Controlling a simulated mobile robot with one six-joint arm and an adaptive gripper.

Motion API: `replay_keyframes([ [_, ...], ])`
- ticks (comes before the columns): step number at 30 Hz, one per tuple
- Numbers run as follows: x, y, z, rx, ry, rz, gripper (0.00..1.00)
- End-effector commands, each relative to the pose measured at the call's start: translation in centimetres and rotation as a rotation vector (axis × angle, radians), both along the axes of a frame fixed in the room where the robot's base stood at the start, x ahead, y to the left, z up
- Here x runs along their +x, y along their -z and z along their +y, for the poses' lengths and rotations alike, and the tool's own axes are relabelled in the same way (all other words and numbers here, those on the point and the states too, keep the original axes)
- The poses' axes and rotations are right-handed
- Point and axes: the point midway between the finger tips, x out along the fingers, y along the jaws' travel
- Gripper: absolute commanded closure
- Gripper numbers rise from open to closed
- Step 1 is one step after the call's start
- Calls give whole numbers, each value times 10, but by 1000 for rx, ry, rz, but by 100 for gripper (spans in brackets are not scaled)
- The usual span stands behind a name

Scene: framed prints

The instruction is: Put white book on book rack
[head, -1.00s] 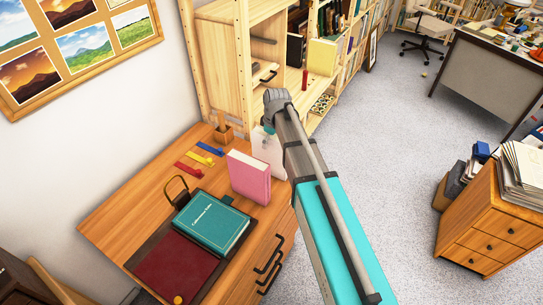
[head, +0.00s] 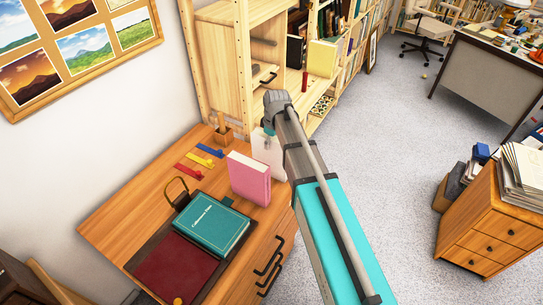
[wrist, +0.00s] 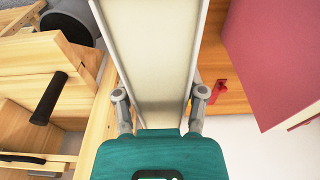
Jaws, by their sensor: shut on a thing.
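The white book (head: 266,153) stands upright at the desk's far right edge, just behind the pink book. My gripper is mostly hidden by my arm in the head view. In the wrist view my gripper (wrist: 158,100) has a finger on each side of the white book (wrist: 158,60) and is shut on it. I cannot tell whether the book's lower edge touches the desk. The wooden book rack (head: 228,62) stands beyond the desk, with several books on its shelves farther along.
The pink book (head: 249,178) stands close by on the desk. A teal book (head: 212,222), red, yellow and blue strips, and a wooden pen holder (head: 223,135) are also there. A drawer cabinet (head: 490,215) stands at right. The floor between is clear.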

Motion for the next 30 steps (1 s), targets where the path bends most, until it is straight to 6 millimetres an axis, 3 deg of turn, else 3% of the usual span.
replay_keyframes([
  [14, 0, -7, 0, 0, 0, 0, 100],
  [30, 0, -51, 0, 0, 0, 0, 100],
])
